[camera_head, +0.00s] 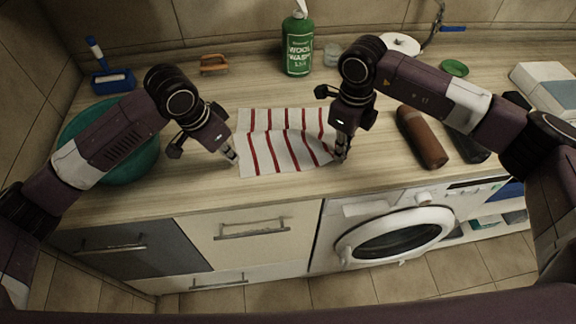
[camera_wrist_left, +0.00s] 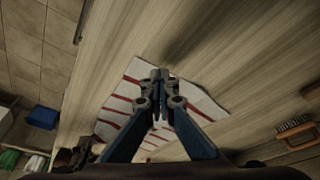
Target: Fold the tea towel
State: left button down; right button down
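The tea towel (camera_head: 284,150), white with red stripes, lies on the wooden worktop between my grippers. Its stripes bend along a line across the middle, and the near part looks slightly raised. My left gripper (camera_head: 233,157) is at the towel's left edge near the front corner. In the left wrist view, the left gripper (camera_wrist_left: 159,78) has its fingertips together at the edge of the towel (camera_wrist_left: 117,103). My right gripper (camera_head: 340,156) is at the towel's right edge near the front corner; its fingertips are small and dark, so its grip is unclear.
A teal basin (camera_head: 118,165) stands left, partly behind my left arm. A green wool-wash bottle (camera_head: 298,45) and a wooden brush (camera_head: 213,64) are behind the towel. A brown bottle (camera_head: 422,138) lies right of my right gripper. The worktop's front edge is close to the towel.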

aim_at(250, 172)
pick_arm(q)
jog(key=shift+r+p, duration=0.6)
jog(key=shift+r, duration=0.3)
jog(key=c, duration=2.7)
grip_release()
jog(key=o, duration=1.1)
jog(key=shift+c, duration=1.1)
jog(key=shift+d+r, duration=0.2)
jog(key=shift+d, duration=0.05)
jog(key=shift+s+d+r+n+g+y, duration=0.7)
jog(key=shift+d+r+n+g+y, duration=0.55)
jog(key=shift+d+r, duration=0.7)
jog(key=f, duration=0.8)
jog(key=shift+a+f, duration=0.2)
jog(key=shift+f, duration=0.15)
